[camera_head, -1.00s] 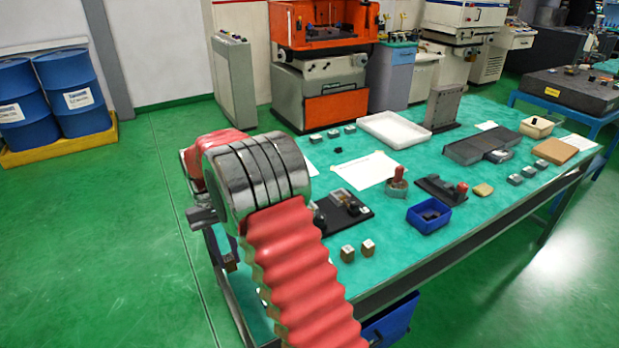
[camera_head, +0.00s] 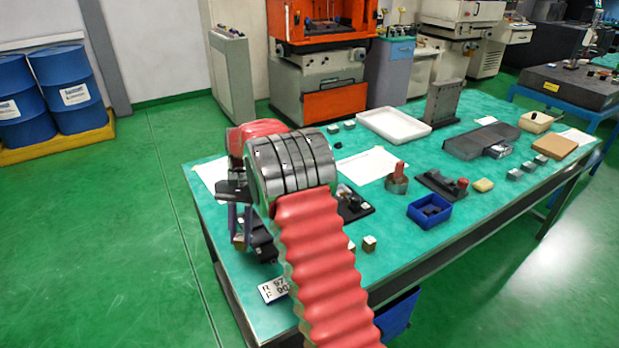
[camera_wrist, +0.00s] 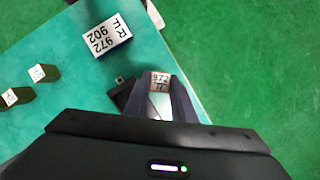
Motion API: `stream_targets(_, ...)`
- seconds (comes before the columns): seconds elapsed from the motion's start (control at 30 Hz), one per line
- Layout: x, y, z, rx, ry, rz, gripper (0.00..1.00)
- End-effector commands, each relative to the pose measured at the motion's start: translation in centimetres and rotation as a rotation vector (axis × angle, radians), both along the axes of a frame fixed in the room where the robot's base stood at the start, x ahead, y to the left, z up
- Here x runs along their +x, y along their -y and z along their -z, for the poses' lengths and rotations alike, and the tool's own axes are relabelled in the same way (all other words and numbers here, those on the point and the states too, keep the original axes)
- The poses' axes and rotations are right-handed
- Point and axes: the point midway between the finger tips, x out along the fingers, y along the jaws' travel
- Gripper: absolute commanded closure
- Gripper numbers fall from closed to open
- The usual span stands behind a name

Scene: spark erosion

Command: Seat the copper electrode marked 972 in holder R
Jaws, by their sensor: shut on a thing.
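My gripper (camera_wrist: 160,100) is shut on the copper electrode marked 972 (camera_wrist: 160,78), whose light marked end shows between the fingers in the wrist view. In the head view my gripper (camera_head: 240,238) points down at the table's near left corner, and the electrode cannot be made out there. A dark fixture (camera_wrist: 121,91) lies just left of the fingers, mostly hidden by them; its black base (camera_head: 264,246) shows beside the gripper in the head view. Which holder is R cannot be told. A white card (camera_wrist: 107,38) reads R 972 and F 902; it also lies near the front edge (camera_head: 273,289).
Two small marked blocks (camera_wrist: 43,73) stand at the left in the wrist view. A blue bin (camera_head: 430,211), a red-knobbed fixture (camera_head: 397,180) and a white tray (camera_head: 394,124) stand farther right. The table edge and green floor are close to my gripper.

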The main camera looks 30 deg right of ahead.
Motion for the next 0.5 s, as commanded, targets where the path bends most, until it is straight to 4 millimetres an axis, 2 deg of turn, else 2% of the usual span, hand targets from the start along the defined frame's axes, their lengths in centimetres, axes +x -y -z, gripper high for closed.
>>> stream_targets(0.03,0.5,1.1,-0.1,0.001,0.002,0.096,1.00)
stream_targets(0.5,4.2,9.5,-0.9,0.001,0.002,0.986,1.00)
